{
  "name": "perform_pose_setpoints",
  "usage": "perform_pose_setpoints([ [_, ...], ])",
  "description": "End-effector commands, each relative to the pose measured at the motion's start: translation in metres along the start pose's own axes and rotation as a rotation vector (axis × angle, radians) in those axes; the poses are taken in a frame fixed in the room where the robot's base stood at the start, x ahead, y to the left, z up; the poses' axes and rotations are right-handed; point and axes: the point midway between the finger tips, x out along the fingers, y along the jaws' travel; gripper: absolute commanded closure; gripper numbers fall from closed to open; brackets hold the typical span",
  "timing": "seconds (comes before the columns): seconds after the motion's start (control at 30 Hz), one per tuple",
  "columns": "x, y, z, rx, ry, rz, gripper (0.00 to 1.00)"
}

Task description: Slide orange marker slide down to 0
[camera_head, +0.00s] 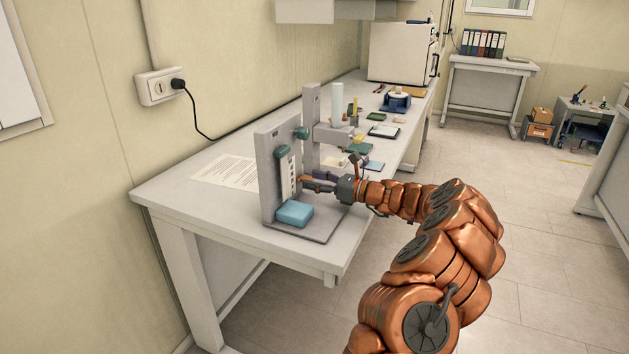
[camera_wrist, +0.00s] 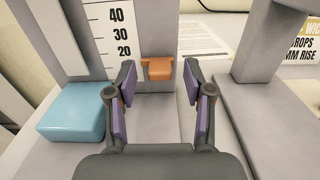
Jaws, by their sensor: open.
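The orange marker slide (camera_wrist: 159,69) sits on the upright grey post, to the right of the white scale (camera_wrist: 113,32). The scale shows 40, 30 and 20 from top down. The marker is a little lower than the 20 in the wrist view. The scale below 20 is hidden behind my left finger, so the 0 is not visible. My gripper (camera_wrist: 160,82) is open, with one purple-padded finger on each side of the marker and a visible gap to each. In the head view my gripper (camera_head: 318,184) is close to the scale (camera_head: 290,174), and the marker is mostly hidden.
A light blue block (camera_wrist: 72,110) stands left of the post on the grey base. A second grey upright (camera_wrist: 262,45) is close on the right. A printed sheet (camera_head: 228,171) lies on the white table (camera_head: 168,192). Several small items lie farther back.

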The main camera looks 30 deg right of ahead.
Motion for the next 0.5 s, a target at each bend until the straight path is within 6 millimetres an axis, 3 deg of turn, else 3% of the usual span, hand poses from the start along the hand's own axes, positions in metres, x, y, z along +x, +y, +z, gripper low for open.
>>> perform_pose_setpoints([
  [0.5, -0.088, -0.001, 0.001, -0.002, -0.001, -0.004, 0.48],
])
